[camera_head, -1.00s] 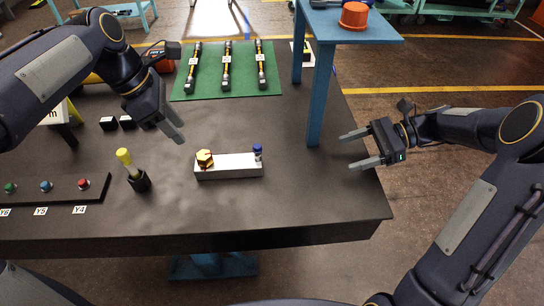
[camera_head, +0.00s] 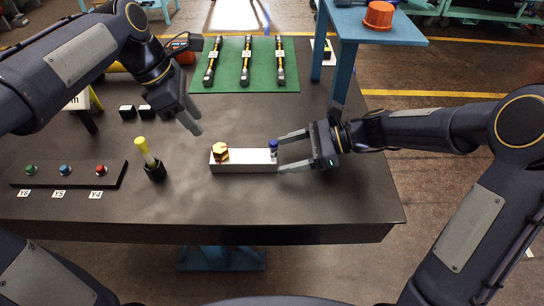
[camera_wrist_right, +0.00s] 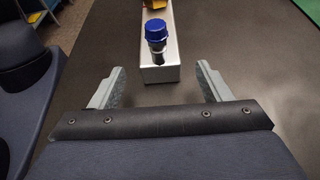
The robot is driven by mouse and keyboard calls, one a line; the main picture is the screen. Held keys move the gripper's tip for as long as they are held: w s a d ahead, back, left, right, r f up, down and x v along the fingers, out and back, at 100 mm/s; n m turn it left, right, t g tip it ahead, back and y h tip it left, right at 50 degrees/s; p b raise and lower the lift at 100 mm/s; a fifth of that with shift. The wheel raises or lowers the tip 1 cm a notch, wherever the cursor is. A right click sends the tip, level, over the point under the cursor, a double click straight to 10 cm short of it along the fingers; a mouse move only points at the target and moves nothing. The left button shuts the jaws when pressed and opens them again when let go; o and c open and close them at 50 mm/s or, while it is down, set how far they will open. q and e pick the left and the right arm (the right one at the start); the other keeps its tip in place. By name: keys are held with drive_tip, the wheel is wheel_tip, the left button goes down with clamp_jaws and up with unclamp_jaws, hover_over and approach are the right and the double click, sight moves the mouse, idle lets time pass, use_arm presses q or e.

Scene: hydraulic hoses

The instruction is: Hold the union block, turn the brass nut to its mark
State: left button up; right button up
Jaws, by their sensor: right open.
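The union block (camera_head: 245,166) is a long pale bar lying on the dark table. The brass nut (camera_head: 220,153) sits on its left end, and a small blue-capped fitting (camera_head: 273,147) stands on its right end. My right gripper (camera_head: 281,153) is open at the block's right end. In the right wrist view its fingers (camera_wrist_right: 160,70) stand apart on either side of the near end of the block (camera_wrist_right: 161,74), without visibly touching it. My left gripper (camera_head: 197,122) is above the table, left of and behind the nut, fingers apart and empty.
A yellow-handled tool (camera_head: 146,151) stands in a black holder left of the block. A button strip (camera_head: 70,178) lies at the left. A green mat (camera_head: 262,78) with several hoses lies behind. A blue stand (camera_head: 341,75) rises behind my right gripper.

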sight(272, 155)
drive_tip(key=shift+x, duration=2.35)
